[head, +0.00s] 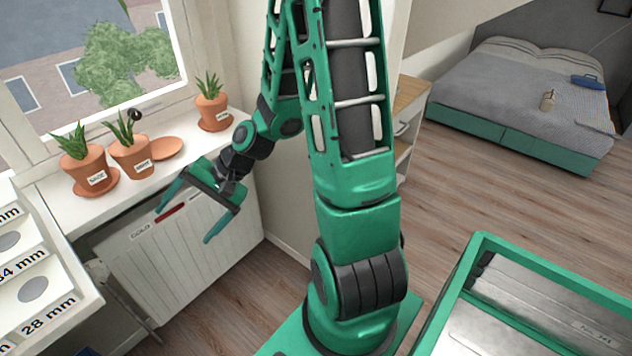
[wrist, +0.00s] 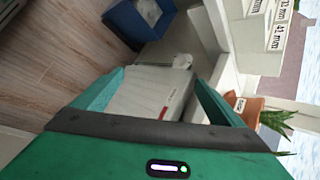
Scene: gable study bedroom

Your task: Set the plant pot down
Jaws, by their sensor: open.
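Three terracotta pots with spiky green plants and white labels stand upright on the white windowsill (head: 58,205) in the head view. The left pot (head: 79,173) stands on a saucer (head: 105,187). The middle pot (head: 130,163) stands beside an empty saucer (head: 168,147), close to its left edge; whether they touch is unclear. The right pot (head: 211,113) stands on its own saucer (head: 222,124). My gripper (head: 182,227) is open and empty, in front of the sill and apart from the pots. In the wrist view nothing is between the fingers (wrist: 159,76), and part of a pot (wrist: 245,112) shows at the right.
A white radiator (head: 190,245) with a red mark is below the sill. A white drawer unit (head: 60,290) with size labels stands at the left. A blue bin (wrist: 140,25) shows in the wrist view. A green-rimmed tray (head: 470,265) is at the lower right, and a bed (head: 520,95) beyond clear floor.

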